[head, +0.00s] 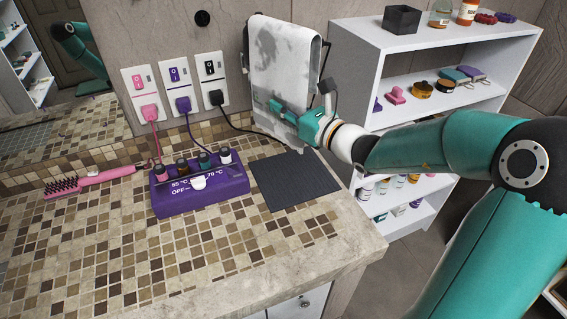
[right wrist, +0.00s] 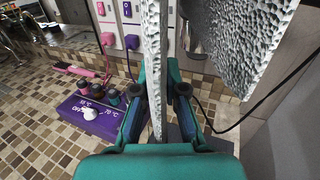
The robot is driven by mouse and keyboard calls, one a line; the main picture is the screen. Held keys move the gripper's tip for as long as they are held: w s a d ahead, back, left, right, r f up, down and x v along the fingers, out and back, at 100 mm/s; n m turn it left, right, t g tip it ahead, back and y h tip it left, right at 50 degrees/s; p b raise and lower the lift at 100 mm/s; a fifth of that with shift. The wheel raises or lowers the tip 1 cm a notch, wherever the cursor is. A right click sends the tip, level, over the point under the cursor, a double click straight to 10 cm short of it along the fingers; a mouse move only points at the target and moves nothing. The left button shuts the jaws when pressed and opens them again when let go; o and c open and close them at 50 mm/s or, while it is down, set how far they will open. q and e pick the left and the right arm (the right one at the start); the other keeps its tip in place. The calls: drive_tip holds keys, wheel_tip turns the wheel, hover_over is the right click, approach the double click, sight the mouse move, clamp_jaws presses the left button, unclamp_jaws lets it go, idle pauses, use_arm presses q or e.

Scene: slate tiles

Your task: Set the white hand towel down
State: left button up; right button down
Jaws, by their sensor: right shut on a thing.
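The white hand towel (head: 283,62), with grey patches, hangs upright at the wall in the head view, over what looks like a dark rail. My right gripper (head: 290,112) is at the towel's lower part, shut on it. In the right wrist view, one layer of the towel (right wrist: 154,45) shows edge-on between the fingers (right wrist: 157,98). Another textured part of the towel (right wrist: 240,40) hangs to the right, apart from the fingers. The towel's far side is hidden. My left gripper is not in view.
A dark mat (head: 295,180) lies on the tiled counter (head: 250,265), below the towel. A purple heater box (head: 205,195) with several rollers and a pink brush (head: 85,181) are left of it. Cables run from the wall sockets (head: 180,83). A white shelf (head: 360,60) stands at right.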

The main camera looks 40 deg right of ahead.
wheel_tip(320, 180, down, 17)
drive_tip(key=shift+d, duration=0.1)
drive_tip(key=shift+r, duration=0.1)
idle(0.3)
drive_tip(key=c, duration=1.2)
unclamp_jaws()
drive_tip(key=shift+s, duration=0.25)
drive_tip(key=s+b, duration=0.1)
drive_tip(key=s, duration=0.6)
drive_tip(key=s+d+b, duration=0.1)
drive_tip(key=s, duration=0.3)
drive_tip(key=shift+s+b, duration=0.3)
